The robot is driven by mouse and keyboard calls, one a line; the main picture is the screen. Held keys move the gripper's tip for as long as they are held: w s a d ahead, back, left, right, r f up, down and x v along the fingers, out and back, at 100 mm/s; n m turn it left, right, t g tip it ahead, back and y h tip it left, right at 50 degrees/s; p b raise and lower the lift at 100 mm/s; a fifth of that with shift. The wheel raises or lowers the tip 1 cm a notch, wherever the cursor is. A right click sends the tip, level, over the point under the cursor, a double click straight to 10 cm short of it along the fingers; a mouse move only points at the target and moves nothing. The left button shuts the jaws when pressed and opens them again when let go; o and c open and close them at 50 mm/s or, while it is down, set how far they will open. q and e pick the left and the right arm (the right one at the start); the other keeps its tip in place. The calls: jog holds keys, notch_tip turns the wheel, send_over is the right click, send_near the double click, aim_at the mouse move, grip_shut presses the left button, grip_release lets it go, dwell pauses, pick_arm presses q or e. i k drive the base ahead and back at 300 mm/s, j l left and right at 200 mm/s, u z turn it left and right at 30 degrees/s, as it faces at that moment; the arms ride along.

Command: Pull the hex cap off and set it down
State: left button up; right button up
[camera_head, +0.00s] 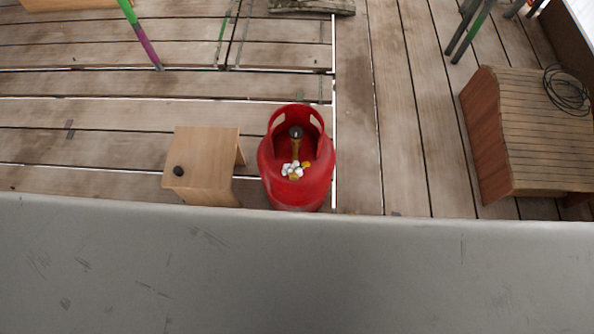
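No part of either gripper shows in the head view. I cannot make out a hex cap for certain. A red gas cylinder (296,190) stands upright on the deck, just beyond the grey surface. Inside its collar a brass-coloured stem carries a dark rounded top (296,132). Several small white and yellowish pieces (292,169) sit at the collar's front, too small to identify. A small dark round piece (179,171) is on a wooden stool (206,148) left of the cylinder.
A scratched grey surface (300,270) fills the foreground and is bare. Wooden deck planks (400,120) lie beyond. A slatted wooden bench (545,130) with a coiled black cable (567,92) stands at right. Coloured poles (140,35) rise at the back left.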

aim_at(292, 176)
jog(key=i+l, duration=0.1)
jog(key=l, duration=0.4)
jog(key=i+l, duration=0.1)
jog(key=l, duration=0.4)
jog(key=i+l, duration=0.1)
jog(key=l, duration=0.4)
jog(key=i+l+u, duration=0.1)
jog(key=l, duration=0.45)
jog(key=u, duration=1.15)
